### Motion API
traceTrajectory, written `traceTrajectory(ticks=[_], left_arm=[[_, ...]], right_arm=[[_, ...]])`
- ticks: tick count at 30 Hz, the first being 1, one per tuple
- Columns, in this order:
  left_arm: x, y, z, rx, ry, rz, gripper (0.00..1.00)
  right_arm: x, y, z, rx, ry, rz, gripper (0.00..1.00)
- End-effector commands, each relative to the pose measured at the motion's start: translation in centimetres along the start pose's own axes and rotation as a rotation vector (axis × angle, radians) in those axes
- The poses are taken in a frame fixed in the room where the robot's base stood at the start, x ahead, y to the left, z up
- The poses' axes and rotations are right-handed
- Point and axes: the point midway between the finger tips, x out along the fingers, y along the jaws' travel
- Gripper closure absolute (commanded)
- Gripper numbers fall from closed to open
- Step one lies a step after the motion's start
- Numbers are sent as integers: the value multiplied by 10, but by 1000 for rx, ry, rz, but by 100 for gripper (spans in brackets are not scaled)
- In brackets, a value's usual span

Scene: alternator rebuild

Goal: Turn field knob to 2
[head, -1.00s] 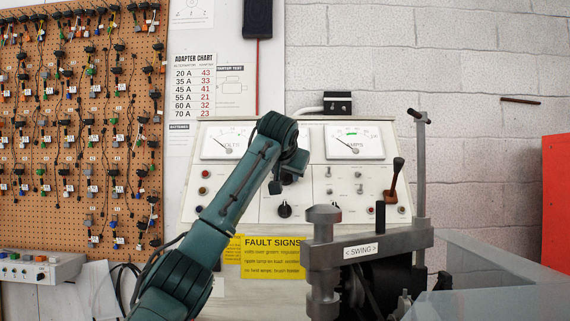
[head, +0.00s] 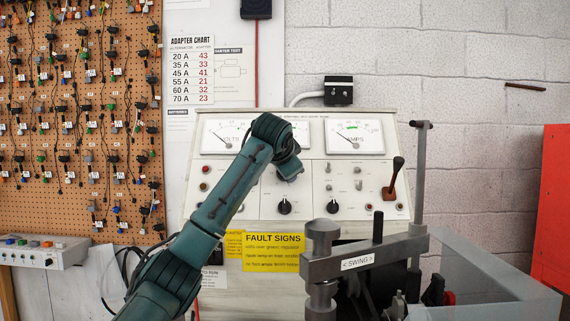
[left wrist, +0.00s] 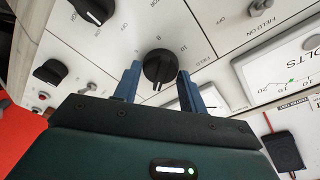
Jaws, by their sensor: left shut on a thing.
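The field knob (left wrist: 159,67) is a round black knob on the pale test panel (head: 240,185). Its label and several scale numbers show around it in the left wrist view, and a pale mark shows at its lower edge. I cannot read for certain which number it points to. My left gripper (left wrist: 157,84) has its two blue fingers on either side of the knob, shut on it. My right gripper is not in view.
Another black knob (head: 284,207) sits just below my gripper, and one more (head: 333,207) is to its right. Toggle switches and a red-brown lever (head: 393,182) are on the panel's right. A grey clamp with a swing label (head: 358,262) stands in front.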

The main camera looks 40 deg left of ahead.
Motion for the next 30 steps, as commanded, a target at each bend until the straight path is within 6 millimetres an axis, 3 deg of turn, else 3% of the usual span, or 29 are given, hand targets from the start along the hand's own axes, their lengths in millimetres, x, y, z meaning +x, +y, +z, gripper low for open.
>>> traceTrajectory(ticks=[11, 12, 19, 30], left_arm=[[0, 0, 0, 4, 0, 0, 81], [0, 0, 0, 4, 0, 0, 58], [0, 0, 0, 4, 0, 0, 39], [-8, 0, -1, 4, 4, -1, 38]], right_arm=[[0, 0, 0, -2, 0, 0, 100], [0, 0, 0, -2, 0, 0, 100], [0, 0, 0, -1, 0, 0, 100], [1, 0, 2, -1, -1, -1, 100]])
